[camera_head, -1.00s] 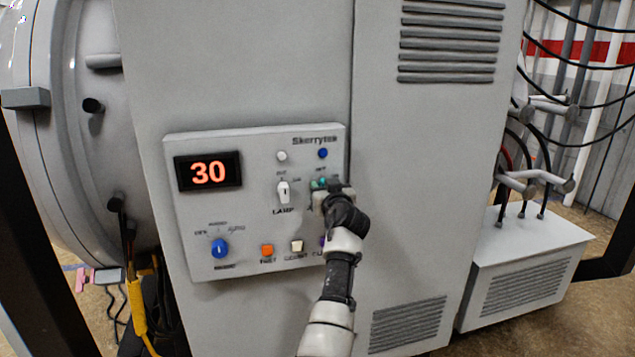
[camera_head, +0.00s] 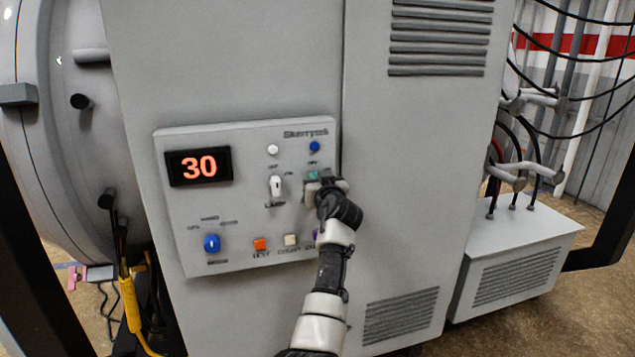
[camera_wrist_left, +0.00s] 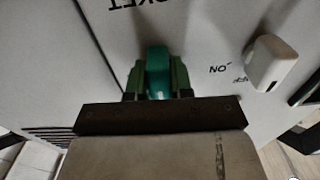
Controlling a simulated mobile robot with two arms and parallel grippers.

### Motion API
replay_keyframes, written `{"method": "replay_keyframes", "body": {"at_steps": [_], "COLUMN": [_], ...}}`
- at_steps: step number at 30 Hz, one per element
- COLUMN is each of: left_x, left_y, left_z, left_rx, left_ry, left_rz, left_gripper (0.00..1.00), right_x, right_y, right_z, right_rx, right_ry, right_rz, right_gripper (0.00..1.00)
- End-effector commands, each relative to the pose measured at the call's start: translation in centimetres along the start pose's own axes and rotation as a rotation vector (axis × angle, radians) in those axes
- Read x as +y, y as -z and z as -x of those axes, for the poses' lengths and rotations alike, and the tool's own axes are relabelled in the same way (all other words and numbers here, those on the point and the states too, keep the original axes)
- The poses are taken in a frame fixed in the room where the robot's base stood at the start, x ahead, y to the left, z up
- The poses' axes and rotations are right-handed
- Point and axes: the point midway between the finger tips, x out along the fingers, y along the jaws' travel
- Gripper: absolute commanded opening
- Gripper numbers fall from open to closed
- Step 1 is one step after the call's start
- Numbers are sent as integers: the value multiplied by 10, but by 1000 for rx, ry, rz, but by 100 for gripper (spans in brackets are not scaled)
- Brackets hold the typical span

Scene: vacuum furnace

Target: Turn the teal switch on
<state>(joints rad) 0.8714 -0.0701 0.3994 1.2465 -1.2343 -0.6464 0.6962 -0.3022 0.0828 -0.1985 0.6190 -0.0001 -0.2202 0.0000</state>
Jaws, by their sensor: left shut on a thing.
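The teal switch (camera_head: 313,175) is on the right side of the grey control panel (camera_head: 185,240), below a blue light. My left gripper (camera_head: 315,181) is at the switch and covers most of it in the head view. In the left wrist view the rounded teal switch (camera_wrist_left: 158,68) sits between the two dark green fingers of my left gripper (camera_wrist_left: 158,80), which is shut on it. The switch's exact setting is hard to tell behind the gripper. My right gripper is in neither view.
A white lamp switch (camera_head: 276,187) stands just left of the teal one and also shows in the left wrist view (camera_wrist_left: 272,62). Lower on the panel are a blue knob (camera_head: 212,243), an orange button (camera_head: 260,244) and a cream button (camera_head: 291,240). The display (camera_head: 199,166) reads 30.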

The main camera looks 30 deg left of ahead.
Motion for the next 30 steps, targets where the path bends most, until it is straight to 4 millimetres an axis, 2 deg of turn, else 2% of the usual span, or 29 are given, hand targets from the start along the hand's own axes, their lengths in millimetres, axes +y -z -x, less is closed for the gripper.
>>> {"method": "replay_keyframes", "body": {"at_steps": [14, 30], "left_x": [1, 2], "left_y": [1, 2], "left_z": [0, -1], "left_rx": [3, 3], "left_ry": [0, 2], "left_rz": [-348, -823], "left_gripper": [0, 0], "right_x": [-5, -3], "right_y": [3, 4], "right_z": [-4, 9], "right_rx": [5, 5], "right_ry": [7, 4], "right_rz": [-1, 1], "right_gripper": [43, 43]}}
